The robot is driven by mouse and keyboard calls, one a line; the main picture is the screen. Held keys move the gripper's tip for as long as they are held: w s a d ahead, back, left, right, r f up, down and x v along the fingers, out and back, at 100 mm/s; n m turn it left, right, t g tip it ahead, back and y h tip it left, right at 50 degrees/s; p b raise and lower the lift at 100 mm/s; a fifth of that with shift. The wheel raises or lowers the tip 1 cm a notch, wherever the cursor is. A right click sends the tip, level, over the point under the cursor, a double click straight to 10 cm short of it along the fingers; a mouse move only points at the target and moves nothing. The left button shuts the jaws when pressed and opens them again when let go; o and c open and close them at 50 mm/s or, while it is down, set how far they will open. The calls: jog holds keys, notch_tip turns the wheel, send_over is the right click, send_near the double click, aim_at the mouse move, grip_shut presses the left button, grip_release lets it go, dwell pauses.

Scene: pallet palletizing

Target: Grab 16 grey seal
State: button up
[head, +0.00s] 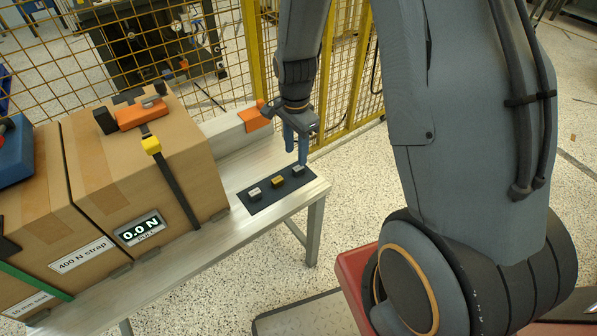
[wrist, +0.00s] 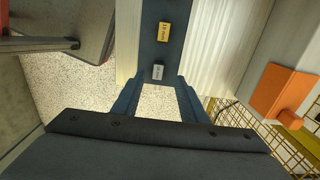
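A small grey seal (head: 299,170) lies at the right end of a dark mat (head: 269,197) on the bench. It also shows in the wrist view (wrist: 158,72), its label too small to read surely. A yellow seal (head: 278,181) lies in the middle of the mat and shows farther up in the wrist view (wrist: 164,31). Another pale grey seal (head: 254,192) lies at the mat's left end. My gripper (head: 297,155) points down over the right-end grey seal. In the wrist view my gripper (wrist: 157,85) is open, with that seal between the line of its two blue fingers, apparently untouched.
A large carton (head: 190,145) with a dark strap, an orange tool (head: 142,114) and a 0.0 N display (head: 139,228) stands left on the bench (head: 305,192). An orange block (head: 254,117) is behind the mat. Yellow fencing (head: 340,95) runs behind.

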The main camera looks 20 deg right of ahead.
aim_at(295, 169)
jog(key=f, duration=0.5)
jog(key=shift+s+a, duration=0.2)
jog(key=shift+s, duration=0.1)
jog(key=shift+f, duration=0.55)
grip_shut()
